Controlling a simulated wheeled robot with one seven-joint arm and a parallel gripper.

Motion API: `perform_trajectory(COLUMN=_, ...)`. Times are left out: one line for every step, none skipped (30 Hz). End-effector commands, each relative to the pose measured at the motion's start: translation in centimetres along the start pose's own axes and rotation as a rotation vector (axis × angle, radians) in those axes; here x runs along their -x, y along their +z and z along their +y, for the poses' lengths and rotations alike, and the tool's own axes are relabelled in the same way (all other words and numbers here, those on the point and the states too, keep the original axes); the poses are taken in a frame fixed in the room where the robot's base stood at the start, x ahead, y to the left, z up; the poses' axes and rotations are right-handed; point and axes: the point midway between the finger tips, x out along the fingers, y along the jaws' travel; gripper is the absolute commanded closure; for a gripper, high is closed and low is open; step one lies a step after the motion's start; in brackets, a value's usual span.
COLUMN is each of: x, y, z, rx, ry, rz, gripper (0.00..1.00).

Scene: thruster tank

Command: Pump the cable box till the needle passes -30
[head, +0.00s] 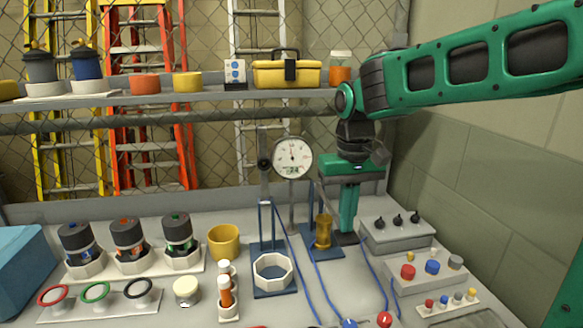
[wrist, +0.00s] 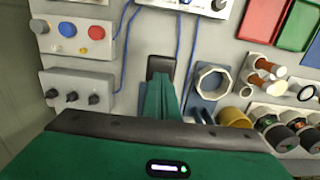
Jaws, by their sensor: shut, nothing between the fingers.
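The round dial gauge (head: 293,157) stands on a post at the back of the bench. Its needle points roughly upward; the numbers are too small to read. Blue cables (head: 313,275) run forward to a box at the bottom edge of the head view, where a red knob (head: 384,319) shows. The wrist view shows part of a pale box (wrist: 186,4) with cables at its top edge; I cannot tell for sure which box is the cable box. My gripper (head: 346,238) is shut and empty, pointing down right of a brass piece (head: 323,231); it also shows in the wrist view (wrist: 161,68).
Control boxes with black knobs (head: 397,227) and coloured buttons (head: 432,268) stand to the right. A white octagonal ring (head: 273,271), a yellow cup (head: 223,242) and several thrusters (head: 129,239) stand to the left. A shelf (head: 200,95) crosses behind. Some bench surface in front of my gripper is clear apart from cables.

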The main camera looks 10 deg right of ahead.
Motion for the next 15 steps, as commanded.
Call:
perform_trajectory(x=0.7, y=-0.1, z=0.0, rx=-0.001, ry=-0.001, rz=0.004, gripper=1.0)
perform_trajectory(x=1.2, y=-0.1, z=0.0, rx=-0.001, ry=0.0, rz=0.003, gripper=1.0)
perform_trajectory(x=1.7, y=-0.1, z=0.0, rx=-0.001, ry=0.0, rz=0.004, gripper=1.0)
perform_trajectory(x=2.1, y=-0.1, z=0.0, rx=-0.001, ry=0.0, rz=0.003, gripper=1.0)
perform_trajectory(x=2.5, y=-0.1, z=0.0, rx=-0.001, ry=0.0, rz=0.003, gripper=1.0)
perform_trajectory(x=3.1, y=-0.1, z=0.0, rx=-0.002, ry=0.0, rz=0.004, gripper=1.0)
perform_trajectory(x=3.5, y=-0.1, z=0.0, rx=-0.002, ry=0.0, rz=0.003, gripper=1.0)
perform_trajectory(x=3.9, y=-0.1, z=0.0, rx=-0.002, ry=0.0, rz=0.004, gripper=1.0)
perform_trajectory(x=4.5, y=-0.1, z=0.0, rx=-0.002, ry=-0.001, rz=0.005, gripper=1.0)
perform_trajectory(x=4.9, y=-0.1, z=0.0, rx=-0.002, ry=0.0, rz=0.003, gripper=1.0)
perform_trajectory(x=5.3, y=-0.1, z=0.0, rx=-0.002, ry=0.0, rz=0.004, gripper=1.0)
perform_trajectory(x=5.9, y=-0.1, z=0.0, rx=-0.002, ry=-0.001, rz=0.005, gripper=1.0)
perform_trajectory(x=6.2, y=-0.1, z=0.0, rx=-0.002, ry=0.0, rz=0.003, gripper=1.0)
perform_trajectory(x=6.7, y=-0.1, z=0.0, rx=-0.002, ry=-0.001, rz=0.004, gripper=1.0)
perform_trajectory(x=7.2, y=-0.1, z=0.0, rx=-0.001, ry=-0.001, rz=0.004, gripper=1.0)
